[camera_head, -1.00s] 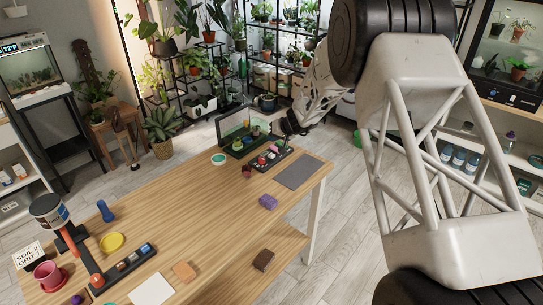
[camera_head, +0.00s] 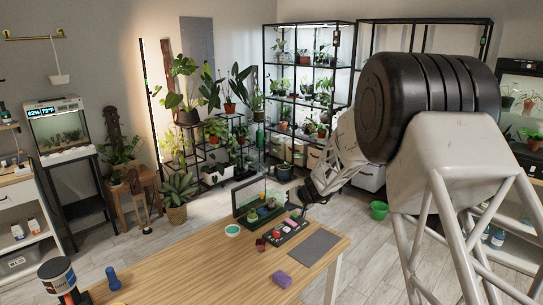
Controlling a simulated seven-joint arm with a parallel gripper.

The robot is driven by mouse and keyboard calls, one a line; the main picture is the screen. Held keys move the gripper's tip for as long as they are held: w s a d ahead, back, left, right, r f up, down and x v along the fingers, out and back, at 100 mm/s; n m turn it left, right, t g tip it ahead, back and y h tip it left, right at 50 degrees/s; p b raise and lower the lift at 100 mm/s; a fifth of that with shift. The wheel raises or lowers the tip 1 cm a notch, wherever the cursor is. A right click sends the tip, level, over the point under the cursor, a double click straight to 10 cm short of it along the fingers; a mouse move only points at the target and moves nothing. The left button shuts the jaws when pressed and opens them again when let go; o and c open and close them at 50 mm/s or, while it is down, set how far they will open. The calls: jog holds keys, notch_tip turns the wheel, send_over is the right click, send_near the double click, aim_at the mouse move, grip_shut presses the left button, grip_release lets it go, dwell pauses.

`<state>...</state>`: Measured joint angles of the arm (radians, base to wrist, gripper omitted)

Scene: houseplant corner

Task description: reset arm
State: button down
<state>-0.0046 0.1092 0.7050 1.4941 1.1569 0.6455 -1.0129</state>
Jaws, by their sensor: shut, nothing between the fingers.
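My arm crosses the right side of the head view. My gripper (camera_head: 304,196) is at its far end, small and dark, near the far right part of the wooden table (camera_head: 200,262). It looks close to the black tray (camera_head: 289,232) and the glass terrarium (camera_head: 262,204), and I cannot tell its exact height above them. No object shows in it; the fingers look shut.
A grey mat (camera_head: 314,248), a purple block (camera_head: 282,279), a dark red pot (camera_head: 260,244) and a teal-rimmed dish (camera_head: 232,230) lie on the table. A blue dumbbell-shaped item (camera_head: 113,278) stands at the left. A green bucket (camera_head: 378,210) is on the floor.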

jog(key=s+d+r+g+h, duration=0.1)
jog(key=s+d+r, duration=0.1)
jog(key=s+r, duration=0.95)
jog(key=s+d+r+g+h, duration=0.1)
jog(key=s+r, duration=0.6)
jog(key=s, duration=0.9)
jog(key=s+d+h, duration=0.2)
jog(key=s+d, duration=0.1)
jog(key=s, duration=1.2)
jog(key=s+d+m+h, duration=0.1)
jog(key=s+d+h, duration=0.2)
jog(key=s, duration=1.3)
jog(key=shift+s+d+r+m+g, duration=0.3)
jog(key=shift+d+r+g, duration=0.1)
jog(key=shift+d, duration=0.4)
